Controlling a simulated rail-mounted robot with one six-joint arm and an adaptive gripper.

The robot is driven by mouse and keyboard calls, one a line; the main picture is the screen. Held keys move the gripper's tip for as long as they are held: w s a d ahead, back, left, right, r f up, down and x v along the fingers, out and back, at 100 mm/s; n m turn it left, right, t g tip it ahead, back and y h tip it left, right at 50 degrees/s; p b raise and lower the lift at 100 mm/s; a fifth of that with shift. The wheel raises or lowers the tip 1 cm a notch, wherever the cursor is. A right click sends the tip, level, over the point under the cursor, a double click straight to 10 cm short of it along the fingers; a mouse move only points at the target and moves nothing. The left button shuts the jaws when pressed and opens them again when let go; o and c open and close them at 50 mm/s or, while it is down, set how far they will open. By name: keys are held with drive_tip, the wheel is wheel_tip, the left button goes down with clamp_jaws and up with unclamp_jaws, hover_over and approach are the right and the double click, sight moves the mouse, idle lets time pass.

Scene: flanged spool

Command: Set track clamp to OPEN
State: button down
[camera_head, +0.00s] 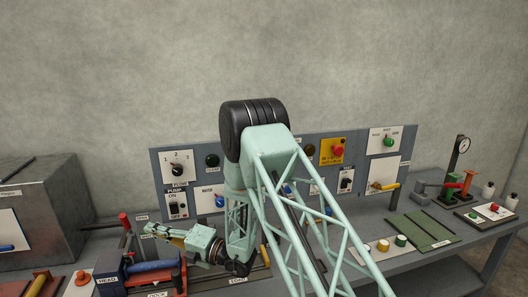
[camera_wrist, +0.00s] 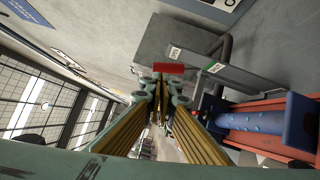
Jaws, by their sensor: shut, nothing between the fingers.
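A lever with a red grip (camera_head: 125,222) stands at the left end of the bench, left of my gripper; it appears to be the track clamp. In the wrist view, a red grip (camera_wrist: 168,68) shows just beyond my fingertips, near a dark bent bar and a grey block with two small tags. My gripper (camera_head: 150,230) is shut and empty, pointing left toward the lever. Its closed fingers also show in the wrist view (camera_wrist: 160,92). Contact with the grip cannot be told.
A blue roller (camera_wrist: 255,122) in a red-and-blue frame lies close beside my fingers. A control panel (camera_head: 300,150) with knobs stands behind the bench. A grey metal box (camera_head: 40,200) stands at far left. A green plate (camera_head: 425,230) lies at right.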

drive_tip(key=s+d+r+n+g+h, duration=0.1)
drive_tip(key=s+d+r+n+g, duration=0.2)
drive_tip(key=s+r+n, duration=0.35)
drive_tip(key=s+d+r+n+g, duration=0.3)
drive_tip(key=s+r, duration=0.1)
drive_tip(key=r, duration=0.5)
drive_tip(key=s+d+r+n+g+h, duration=0.35)
drive_tip(key=s+d+r+n, duration=0.5)
drive_tip(key=s+d, duration=0.35)
drive_tip(key=s+d+n+t+h, duration=0.3)
drive_tip(key=s+d+n, duration=0.3)
drive_tip(key=d, duration=0.9)
drive_tip(key=s+d+n+t+h+b, duration=0.1)
drive_tip(key=s+d+n+t+h, duration=0.2)
drive_tip(key=s+d+n+h, duration=0.3)
drive_tip(key=s+d+r+n+t+h, duration=0.1)
drive_tip(key=s+d+n+t+h, duration=0.2)
drive_tip(key=s+d, duration=0.9)
drive_tip(key=d+n+h, duration=0.2)
drive_tip(key=d+n, duration=0.1)
drive_tip(key=d, duration=0.9)
drive_tip(key=shift+s+d+n+b, duration=0.2)
drive_tip(key=shift+s+n+b, duration=0.05)
drive_tip(key=shift+n+b, duration=0.15)
drive_tip(key=c, duration=3.4)
unclamp_jaws()
drive_tip(key=shift+r, duration=0.1)
drive_tip(key=shift+c, duration=0.2)
